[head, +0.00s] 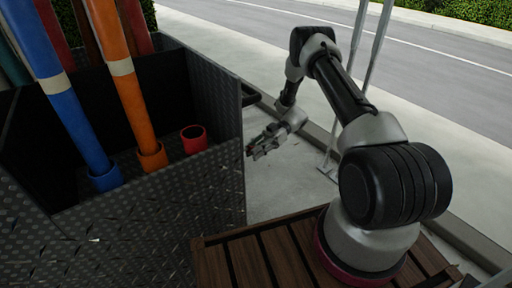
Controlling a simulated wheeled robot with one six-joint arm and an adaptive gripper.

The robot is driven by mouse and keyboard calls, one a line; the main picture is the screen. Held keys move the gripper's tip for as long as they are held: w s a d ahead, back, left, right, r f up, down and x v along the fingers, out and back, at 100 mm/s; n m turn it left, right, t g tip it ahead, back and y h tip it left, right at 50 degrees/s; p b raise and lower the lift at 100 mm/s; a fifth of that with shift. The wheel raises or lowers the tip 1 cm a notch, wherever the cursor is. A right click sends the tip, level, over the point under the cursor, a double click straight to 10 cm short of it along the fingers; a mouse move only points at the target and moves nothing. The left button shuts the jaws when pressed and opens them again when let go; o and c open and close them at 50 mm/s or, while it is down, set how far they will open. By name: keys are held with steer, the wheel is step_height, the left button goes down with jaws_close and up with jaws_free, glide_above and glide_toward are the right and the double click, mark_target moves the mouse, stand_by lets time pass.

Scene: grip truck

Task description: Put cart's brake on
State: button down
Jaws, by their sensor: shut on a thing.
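The cart (215,195) is a dark, diamond-plate metal box on the left in the head view, with coloured tubes standing in it. My gripper (254,150) is just right of the cart's right edge, below a black handle (250,95) on that side. Its fingers are shut on a small part there, with a dark reddish spot at the tips. This part is too small to identify. I cannot make out a brake on the cart. The cart's wheels and lower part are hidden.
Slatted brown wood (240,262) lies under my arm. Two thin grey poles (370,55) rise behind my arm. Pale pavement and a road lie beyond.

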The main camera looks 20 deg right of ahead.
steer(key=shift+f, duration=0.2)
stand_by(0.3)
steer(key=c, duration=1.2)
jaws_free()
steer(key=v, duration=1.2)
steer(key=shift+f, duration=0.1)
